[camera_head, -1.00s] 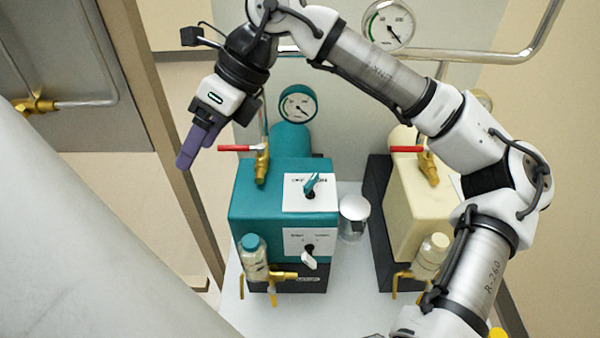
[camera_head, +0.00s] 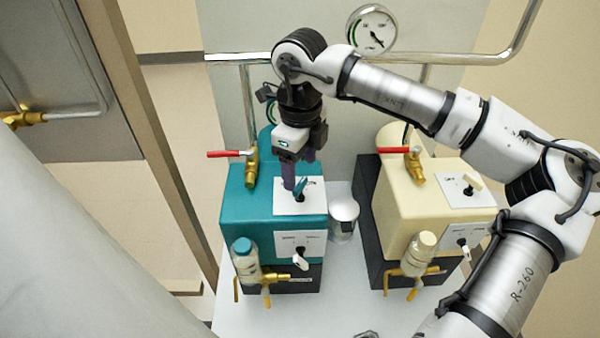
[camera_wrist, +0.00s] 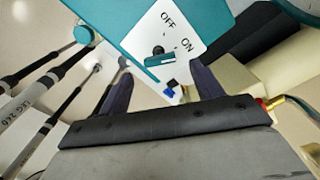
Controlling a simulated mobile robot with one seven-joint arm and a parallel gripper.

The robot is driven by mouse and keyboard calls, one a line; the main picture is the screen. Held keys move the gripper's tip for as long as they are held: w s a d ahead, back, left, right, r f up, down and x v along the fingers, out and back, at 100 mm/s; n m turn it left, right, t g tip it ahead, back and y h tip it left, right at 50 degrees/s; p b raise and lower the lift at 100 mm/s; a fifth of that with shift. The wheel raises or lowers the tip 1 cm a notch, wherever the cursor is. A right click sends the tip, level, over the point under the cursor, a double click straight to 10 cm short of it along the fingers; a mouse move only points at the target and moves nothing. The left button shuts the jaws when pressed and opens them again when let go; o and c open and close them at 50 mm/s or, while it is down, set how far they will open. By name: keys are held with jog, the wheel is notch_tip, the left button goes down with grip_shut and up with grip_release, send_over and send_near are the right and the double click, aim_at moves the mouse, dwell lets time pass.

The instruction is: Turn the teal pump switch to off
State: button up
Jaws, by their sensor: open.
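The teal pump (camera_head: 235,200) stands on the white bench. A white plate (camera_head: 315,203) on its top carries a switch with a teal handle (camera_head: 300,186). In the wrist view the plate reads OFF and ON, and the teal handle (camera_wrist: 160,60) lies on the ON side of the plate. My gripper (camera_head: 296,182) is over this plate, pointing down, its purple fingers open. In the wrist view the open gripper (camera_wrist: 162,80) has one finger on each side of the handle's line. I cannot tell whether either finger touches it.
A second switch with a white handle (camera_head: 301,260) sits on the pump's front. A red-handled valve (camera_head: 228,154) is at its back left. A capped bottle (camera_head: 246,258) stands in front. A metal cylinder (camera_head: 343,212) and a cream pump (camera_head: 405,215) are to the right.

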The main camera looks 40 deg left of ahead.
aim_at(299, 183)
jog(key=shift+f+p, duration=0.3)
jog(key=shift+f, duration=1.65)
jog(key=c, duration=1)
jog(key=shift+f+b, duration=0.1)
jog(key=shift+b, duration=0.3)
jog(key=shift+f+n+b, duration=0.1)
jog(key=shift+n+b, duration=0.95)
jog(key=shift+n, duration=0.05)
jog(key=shift+r+n+b, duration=0.2)
jog(key=shift+n+b, duration=1.15)
jog(key=shift+n, duration=0.45)
